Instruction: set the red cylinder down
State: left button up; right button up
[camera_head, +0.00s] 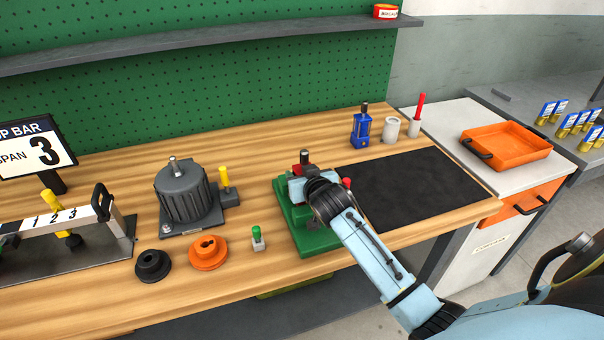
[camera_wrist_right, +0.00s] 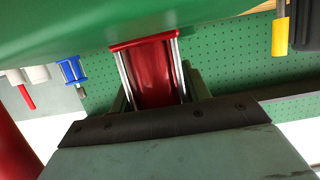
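The red cylinder (camera_wrist_right: 152,75) has a red body with silver rods along its sides. My right gripper (camera_wrist_right: 158,85) is shut on it, with a finger at each side. In the head view the red cylinder (camera_head: 304,158) stands upright at the green fixture (camera_head: 318,240), its dark rod on top, partly hidden by my right gripper (camera_head: 305,183). In the wrist view, the cylinder's red end plate is at the green surface; I cannot tell whether it touches. My left gripper is out of view.
A red knob (camera_head: 347,183) is close to my right wrist. A grey motor (camera_head: 183,195) and a small green-topped peg (camera_head: 257,238) stand to the left. A dark mat (camera_head: 420,185) lies clear to the right, with a blue cylinder (camera_head: 361,131) behind it.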

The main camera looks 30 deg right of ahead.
jog(key=shift+o, duration=1.1)
jog(key=shift+r, duration=0.2)
jog(key=p+v, duration=0.1)
jog(key=v, duration=1.1)
